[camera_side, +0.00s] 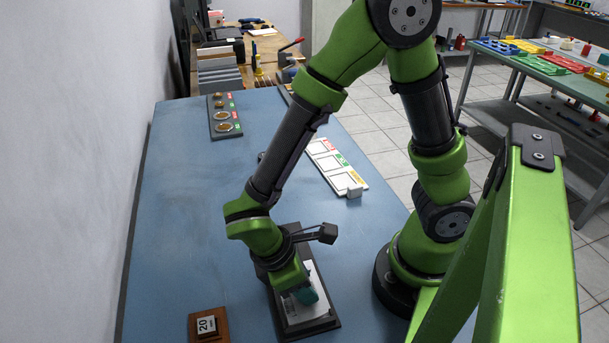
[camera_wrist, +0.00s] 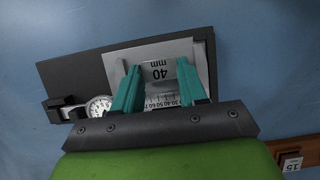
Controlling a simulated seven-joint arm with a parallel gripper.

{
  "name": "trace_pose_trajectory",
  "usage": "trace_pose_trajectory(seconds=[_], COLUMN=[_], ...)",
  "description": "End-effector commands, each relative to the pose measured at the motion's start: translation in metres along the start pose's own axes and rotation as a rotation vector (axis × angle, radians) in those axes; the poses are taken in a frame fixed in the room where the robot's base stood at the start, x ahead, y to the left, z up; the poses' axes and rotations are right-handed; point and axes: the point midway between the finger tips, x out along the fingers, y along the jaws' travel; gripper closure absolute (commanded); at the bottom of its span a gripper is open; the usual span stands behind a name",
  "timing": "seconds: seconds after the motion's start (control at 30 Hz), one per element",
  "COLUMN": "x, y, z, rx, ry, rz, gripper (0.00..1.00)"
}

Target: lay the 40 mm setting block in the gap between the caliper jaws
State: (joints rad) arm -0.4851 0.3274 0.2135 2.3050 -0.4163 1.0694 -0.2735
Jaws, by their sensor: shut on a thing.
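The 40 mm setting block (camera_wrist: 160,72), pale with a "40 mm" label, is between the teal fingers of my gripper (camera_wrist: 159,66) in the wrist view. My gripper is shut on it, above the dark base board (camera_wrist: 75,72) of the caliper. A dial (camera_wrist: 98,105) sits at the board's left, and a numbered scale (camera_wrist: 163,101) shows between the fingers. In the side view my gripper (camera_side: 304,294) is low over the same board. The fingers hide much of the block and caliper jaws, so I cannot tell whether the block touches the jaws or lies in the gap.
A brown holder with a "20" tag (camera_side: 207,324) stands left of the caliper board. A "15" holder (camera_wrist: 291,162) shows at the wrist view's lower right. A labelled white tray (camera_side: 335,165) and a dark rack with round pieces (camera_side: 223,116) lie farther back. The blue table's left side is clear.

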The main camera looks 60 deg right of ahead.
Motion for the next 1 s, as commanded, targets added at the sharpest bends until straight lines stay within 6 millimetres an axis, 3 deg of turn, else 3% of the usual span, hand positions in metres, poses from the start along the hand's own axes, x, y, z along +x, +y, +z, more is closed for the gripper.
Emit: trace_pose_trajectory(seconds=[0.4, 0.43, 0.47, 0.8, 1.0], x=[0.007, 0.006, 0.006, 0.004, -0.024], y=[0.000, 0.000, 0.000, 0.000, 0.001], z=[-0.003, -0.003, -0.003, -0.002, -0.003], rx=[-0.001, -0.001, -0.001, -0.001, 0.001], ry=[0.000, 0.001, 0.001, 0.002, 0.009], rz=[0.000, 0.000, 0.000, 0.001, 0.002], gripper=[0.98, 0.54, 0.49, 0.48, 0.48])
